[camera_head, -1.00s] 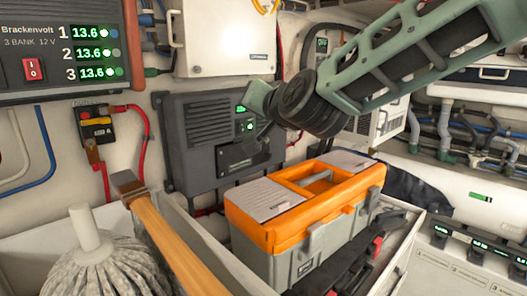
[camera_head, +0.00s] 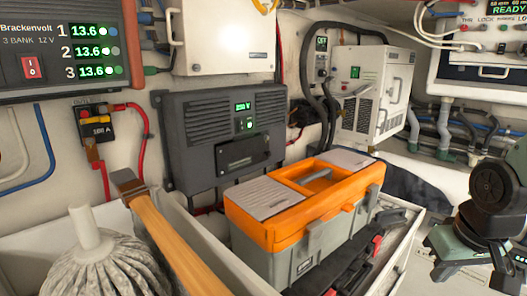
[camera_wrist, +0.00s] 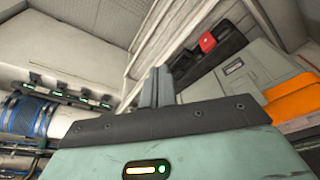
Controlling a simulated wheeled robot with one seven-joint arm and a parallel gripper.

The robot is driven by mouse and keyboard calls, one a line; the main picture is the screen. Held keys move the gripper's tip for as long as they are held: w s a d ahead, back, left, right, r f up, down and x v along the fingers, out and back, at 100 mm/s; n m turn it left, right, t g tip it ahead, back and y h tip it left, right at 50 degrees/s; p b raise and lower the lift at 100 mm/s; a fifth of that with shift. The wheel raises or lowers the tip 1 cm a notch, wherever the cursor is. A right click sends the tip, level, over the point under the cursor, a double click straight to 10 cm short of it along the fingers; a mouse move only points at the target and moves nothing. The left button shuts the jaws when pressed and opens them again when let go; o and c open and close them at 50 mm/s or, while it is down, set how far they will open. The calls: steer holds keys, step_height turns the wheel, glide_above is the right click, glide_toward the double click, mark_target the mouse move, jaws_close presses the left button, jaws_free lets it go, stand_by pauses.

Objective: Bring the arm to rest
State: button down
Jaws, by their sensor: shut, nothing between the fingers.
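My gripper (camera_wrist: 157,88) shows in the wrist view with its two grey fingers together and nothing between them. It points toward a pale panel and the edge of a white bin. In the head view my arm is folded low at the right edge, with its dark wrist joint and green parts beside the white locker front. The fingers cannot be made out clearly there. My arm appears clear of the toolbox in the head view.
An orange-and-grey toolbox (camera_head: 300,232) stands in a white bin at the centre. A wooden-handled tool (camera_head: 165,232) and a mop head (camera_head: 100,270) are at left. A dark inverter (camera_head: 225,135) and white cabinets line the back wall. Pipes run along the right.

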steer(key=s+a+f+n+g+b, duration=0.1)
steer(key=s+a+f+n+b, duration=0.3)
steer(key=s+a, duration=0.3)
steer(key=s+a+f+n+g+b, duration=0.1)
steer(key=s+a+f+n+b, duration=0.2)
steer(key=s+a+b, duration=0.3)
steer(key=s+a+f, duration=0.1)
steer(key=a, duration=0.4)
steer(key=shift+f+n+g+y, duration=0.15)
steer(key=shift+n+g+y, duration=0.15)
steer(key=shift+n+g, duration=0.1)
